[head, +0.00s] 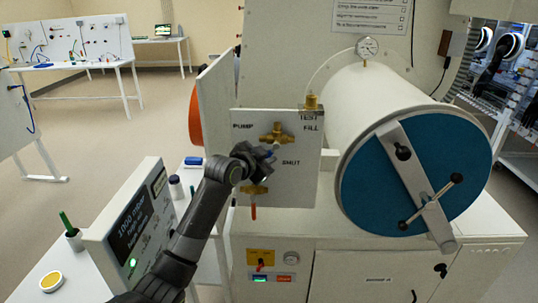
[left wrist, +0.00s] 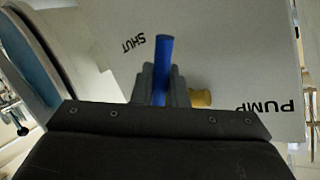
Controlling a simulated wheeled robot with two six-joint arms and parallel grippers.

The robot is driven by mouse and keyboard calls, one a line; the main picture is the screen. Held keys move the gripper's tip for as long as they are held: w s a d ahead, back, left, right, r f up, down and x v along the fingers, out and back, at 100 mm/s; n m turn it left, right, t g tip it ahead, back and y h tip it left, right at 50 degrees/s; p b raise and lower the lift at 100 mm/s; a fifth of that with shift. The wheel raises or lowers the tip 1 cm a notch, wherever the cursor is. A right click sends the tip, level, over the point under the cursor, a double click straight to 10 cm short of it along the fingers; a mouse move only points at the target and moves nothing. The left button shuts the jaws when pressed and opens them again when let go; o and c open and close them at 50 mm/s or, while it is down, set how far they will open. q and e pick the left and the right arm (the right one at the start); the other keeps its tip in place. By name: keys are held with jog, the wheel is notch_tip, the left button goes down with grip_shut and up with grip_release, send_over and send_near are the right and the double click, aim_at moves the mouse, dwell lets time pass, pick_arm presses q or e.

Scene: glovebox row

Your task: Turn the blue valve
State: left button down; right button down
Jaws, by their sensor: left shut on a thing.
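The blue valve is a brass body (head: 277,133) on a white upright panel (head: 301,175) lettered PUMP, TEST, FILL and SHUT. My left gripper (head: 264,153) is at the valve and hides most of its blue handle in the head view. In the left wrist view the blue handle (left wrist: 164,50) stands between the two grey fingers (left wrist: 157,85), which are shut on it. Its free end sticks out past the fingertips, beside the word SHUT. A bit of brass (left wrist: 201,98) shows next to the fingers. My right gripper is not in view.
A second brass valve with a red handle (head: 253,212) hangs below on the panel. To the right is a white cylinder (head: 375,95) with a blue door (head: 373,190) and clamp bar. A display box (head: 131,222) stands at the lower left, with a green-handled item (head: 66,224) beside it.

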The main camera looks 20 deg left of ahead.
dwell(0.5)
pick_arm(q)
jog(key=c, duration=1.5)
grip_release()
jog(key=shift+s, duration=0.1)
jog(key=b+v, duration=0.4)
jog(key=v, duration=1.3)
jog(key=shift+s+r, duration=0.1)
jog(key=shift+r, duration=0.05)
jog(key=shift+c, duration=0.2)
